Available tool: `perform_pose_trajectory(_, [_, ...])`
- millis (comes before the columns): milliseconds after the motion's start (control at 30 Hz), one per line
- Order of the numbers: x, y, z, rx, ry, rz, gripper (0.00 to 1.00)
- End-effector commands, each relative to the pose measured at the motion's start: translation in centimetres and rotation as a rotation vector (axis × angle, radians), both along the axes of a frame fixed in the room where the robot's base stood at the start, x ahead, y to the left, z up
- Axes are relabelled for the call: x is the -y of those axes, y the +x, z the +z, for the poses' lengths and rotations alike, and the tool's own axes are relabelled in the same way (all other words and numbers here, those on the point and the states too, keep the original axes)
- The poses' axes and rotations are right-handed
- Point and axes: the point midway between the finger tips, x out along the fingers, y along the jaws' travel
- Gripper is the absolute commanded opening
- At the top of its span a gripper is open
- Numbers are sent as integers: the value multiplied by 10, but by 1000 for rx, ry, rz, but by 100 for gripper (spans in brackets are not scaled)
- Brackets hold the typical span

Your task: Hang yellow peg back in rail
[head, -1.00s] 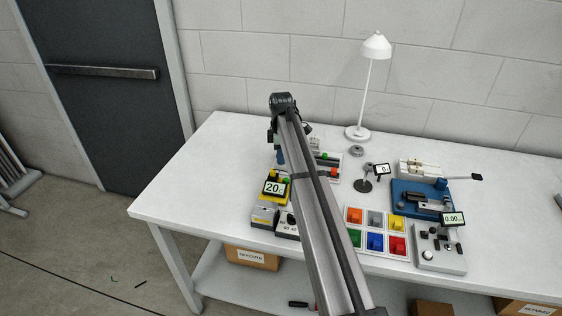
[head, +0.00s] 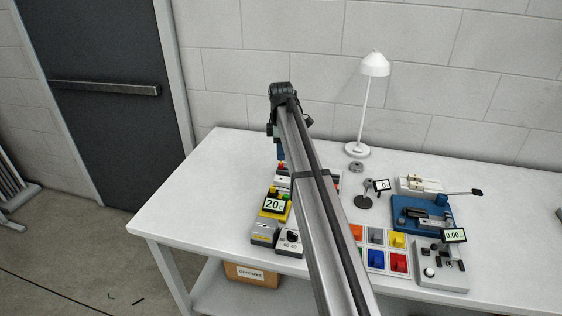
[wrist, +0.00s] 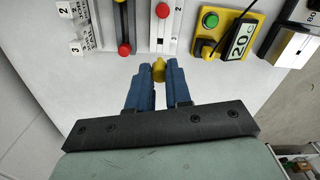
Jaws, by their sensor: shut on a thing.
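In the wrist view, my gripper (wrist: 157,80) has blue fingers closed on a small yellow peg (wrist: 159,70), whose rounded end shows between the fingertips. The peg is over bare white tabletop, just short of a pale slotted rail fixture (wrist: 168,35). In the head view, my blue fingertips (head: 281,154) point down over the table's left part. My arm hides much of the fixtures there, and the peg cannot be made out.
A yellow box with a green button (wrist: 210,19) and a "20" display (wrist: 238,39) stands right of the rail. Numbered white blocks (wrist: 78,28) stand left. In the head view, a colored bin tray (head: 375,259), blue machine (head: 420,213) and lamp (head: 374,65) are farther right.

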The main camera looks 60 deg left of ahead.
Motion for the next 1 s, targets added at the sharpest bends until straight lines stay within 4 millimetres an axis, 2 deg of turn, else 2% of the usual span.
perform_pose_trajectory(100, [3,9,9,0,0,-10,0])
perform_pose_trajectory(200, [11,29,9,-1,-3,-32,0])
perform_pose_trajectory(400, [31,83,-1,-6,-14,-91,0])
perform_pose_trajectory(600, [39,120,-13,-8,-16,-96,0])
perform_pose_trajectory(800, [34,119,-13,0,0,-10,0])
perform_pose_trajectory(1000, [34,119,-16,0,0,2,0])
